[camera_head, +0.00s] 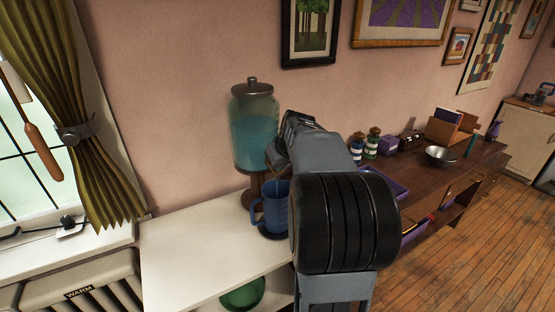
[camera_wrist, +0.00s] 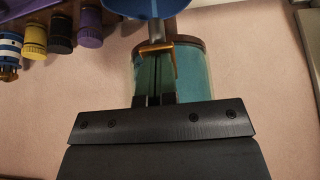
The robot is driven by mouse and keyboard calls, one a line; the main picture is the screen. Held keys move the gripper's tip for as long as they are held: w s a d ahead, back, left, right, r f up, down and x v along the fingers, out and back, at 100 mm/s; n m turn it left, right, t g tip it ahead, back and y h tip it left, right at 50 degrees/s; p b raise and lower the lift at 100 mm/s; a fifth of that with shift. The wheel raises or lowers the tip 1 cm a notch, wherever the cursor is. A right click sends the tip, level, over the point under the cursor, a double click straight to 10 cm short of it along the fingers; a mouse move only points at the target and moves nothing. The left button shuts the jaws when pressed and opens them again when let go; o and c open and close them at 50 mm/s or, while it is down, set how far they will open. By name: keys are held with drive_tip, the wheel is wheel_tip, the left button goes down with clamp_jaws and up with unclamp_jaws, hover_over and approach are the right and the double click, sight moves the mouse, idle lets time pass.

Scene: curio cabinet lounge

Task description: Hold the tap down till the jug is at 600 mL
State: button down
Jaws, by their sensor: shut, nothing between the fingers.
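A glass dispenser (camera_head: 255,140) with a dark lid holds blue liquid and stands on a wooden stand at the back of the white counter. Its brass tap (camera_wrist: 158,47) shows in the wrist view, just beyond my fingertips. A blue jug (camera_head: 275,208) with a handle stands upright under the tap on a dark round base. The jug's rim (camera_wrist: 150,8) is at the wrist view's top edge. My gripper (camera_wrist: 154,75) is shut and empty, its fingertips at the tap; I cannot tell whether they press it. A pale grey spout or stream runs between tap and jug. The jug's level is hidden.
The white counter (camera_head: 185,240) is clear left of the jug. A dark wooden table (camera_head: 425,180) at right holds striped jars, a purple tray (camera_head: 384,183) and a metal bowl (camera_head: 441,155). A green round object (camera_head: 242,294) lies on the shelf below. A curtain (camera_head: 75,100) hangs at left.

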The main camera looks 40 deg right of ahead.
drive_tip(key=shift+r, duration=0.15)
idle(0.7)
drive_tip(key=shift+r+p, duration=0.55)
drive_tip(key=shift+r, duration=0.1)
drive_tip(key=shift+r, duration=0.2)
wheel_tip(320, 180, up, 4)
drive_tip(key=p, duration=0.3)
drive_tip(key=shift+r+p, duration=0.15)
drive_tip(key=shift+p, duration=0.15)
drive_tip(key=w+r+v, duration=0.1)
drive_tip(key=v, duration=0.8)
drive_tip(key=shift+w+b, duration=0.3)
drive_tip(key=shift+b, duration=0.15)
drive_tip(key=shift+d, duration=0.1)
